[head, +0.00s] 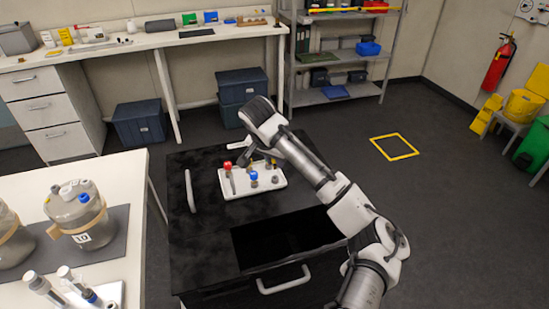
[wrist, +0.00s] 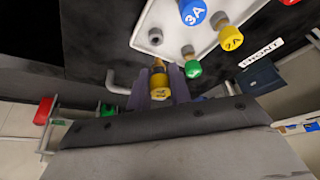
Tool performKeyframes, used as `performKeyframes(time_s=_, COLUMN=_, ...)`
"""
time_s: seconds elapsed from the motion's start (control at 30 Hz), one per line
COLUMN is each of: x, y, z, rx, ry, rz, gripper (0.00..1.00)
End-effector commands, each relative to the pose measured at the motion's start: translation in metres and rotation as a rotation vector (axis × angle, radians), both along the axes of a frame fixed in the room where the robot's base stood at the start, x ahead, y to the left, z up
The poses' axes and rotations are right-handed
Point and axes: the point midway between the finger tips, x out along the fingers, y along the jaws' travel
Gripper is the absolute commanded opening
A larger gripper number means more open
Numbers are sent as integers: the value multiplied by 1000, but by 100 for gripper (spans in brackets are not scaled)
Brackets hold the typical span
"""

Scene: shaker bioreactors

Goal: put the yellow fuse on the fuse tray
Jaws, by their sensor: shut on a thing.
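The yellow fuse (wrist: 158,80) is between the two fingers of my gripper (wrist: 160,86) in the wrist view, which are shut on it. The white fuse tray (wrist: 163,14) fills the top of that view, beyond the fuse; how far apart they are is hard to tell. In the head view, the tray (head: 237,190) lies on the black cabinet, and my gripper (head: 247,158) is low at its far edge, partly hidden by my wrist. The tray holds a blue fuse (wrist: 192,12), another yellow fuse (wrist: 229,38) and a red one (head: 227,165). A green piece (wrist: 193,69) shows by the tray's edge.
The black cabinet (head: 200,245) has an open drawer or recess (head: 285,240) in front of the tray. A white table (head: 110,178) with glass vessels (head: 78,215) stands at left. Blue bins (head: 140,122) and a shelf rack (head: 335,95) stand behind.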

Motion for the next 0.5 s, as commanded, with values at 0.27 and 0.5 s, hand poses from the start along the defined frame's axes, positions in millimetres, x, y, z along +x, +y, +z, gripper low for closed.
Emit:
performKeyframes(time_s=0.27, x=0, y=0, z=-26, rx=-1, ry=0, rz=0, gripper=0)
performKeyframes(time_s=0.5, x=0, y=0, z=-26, rx=0, ry=0, rz=0, gripper=0)
